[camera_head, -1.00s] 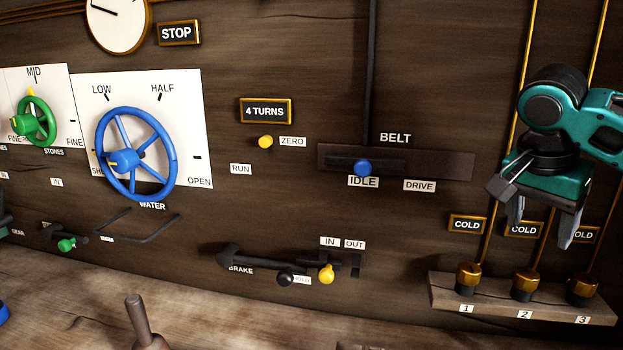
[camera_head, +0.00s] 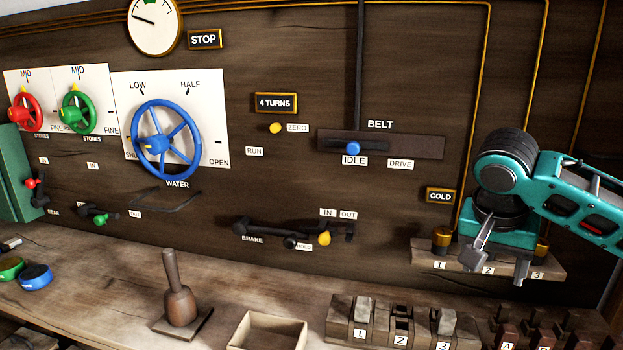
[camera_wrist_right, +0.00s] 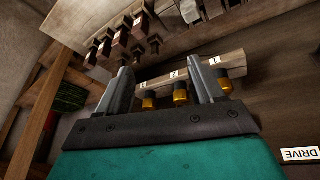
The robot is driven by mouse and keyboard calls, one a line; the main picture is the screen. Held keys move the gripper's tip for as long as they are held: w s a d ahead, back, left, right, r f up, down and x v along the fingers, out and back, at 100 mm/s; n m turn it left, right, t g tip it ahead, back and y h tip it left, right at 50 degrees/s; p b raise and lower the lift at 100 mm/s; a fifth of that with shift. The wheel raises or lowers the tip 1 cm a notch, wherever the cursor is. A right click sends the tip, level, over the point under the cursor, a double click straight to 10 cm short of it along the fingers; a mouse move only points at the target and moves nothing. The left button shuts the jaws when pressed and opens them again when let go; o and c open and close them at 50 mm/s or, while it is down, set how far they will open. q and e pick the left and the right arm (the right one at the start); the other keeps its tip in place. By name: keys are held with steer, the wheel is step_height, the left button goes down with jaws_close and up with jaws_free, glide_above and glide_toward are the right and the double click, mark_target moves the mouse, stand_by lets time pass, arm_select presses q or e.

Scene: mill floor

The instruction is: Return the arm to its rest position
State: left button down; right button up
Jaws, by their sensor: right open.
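My right gripper (camera_head: 497,262) is teal with grey fingers. It hangs in front of the wooden block with brass fittings (camera_head: 553,272) at the right of the panel and hides part of it. Its two fingers stand apart with nothing between them. In the right wrist view the open fingers (camera_wrist_right: 163,85) frame the numbered block (camera_wrist_right: 237,58) and its brass fittings (camera_wrist_right: 181,96) beyond. I cannot tell how far the gripper is from the block. My left gripper is not in view.
The wall panel carries a blue water wheel (camera_head: 166,140), a belt lever with a blue knob (camera_head: 352,147) at IDLE, and a brake lever (camera_head: 265,229). On the bench stand a wooden mallet (camera_head: 180,305), an open box (camera_head: 268,331) and numbered blocks (camera_head: 361,312).

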steer(key=s+a+f+n+t+y, duration=0.1)
steer(key=s+a+f+n+y, duration=0.2)
steer(key=s+a+f+n, duration=0.35)
steer(key=s+a+f+n+y, duration=0.2)
steer(key=s+a+f+n, duration=0.1)
steer(key=a+f, duration=0.7)
steer(key=s+d+f+h, duration=0.1)
steer(key=s+d+f, duration=0.25)
steer(key=s, duration=0.45)
steer(key=s+d+f, duration=0.3)
steer(key=s+f, duration=0.1)
steer(key=s, duration=0.3)
steer(key=w+a+f+n+t+y, duration=0.1)
steer(key=w+a+f+t, duration=0.1)
steer(key=w+f+t, duration=0.5)
steer(key=shift+w+a+f+y, duration=0.25)
steer(key=shift+a+f+y, duration=0.05)
steer(key=shift+f, duration=0.75)
stand_by(2.2)
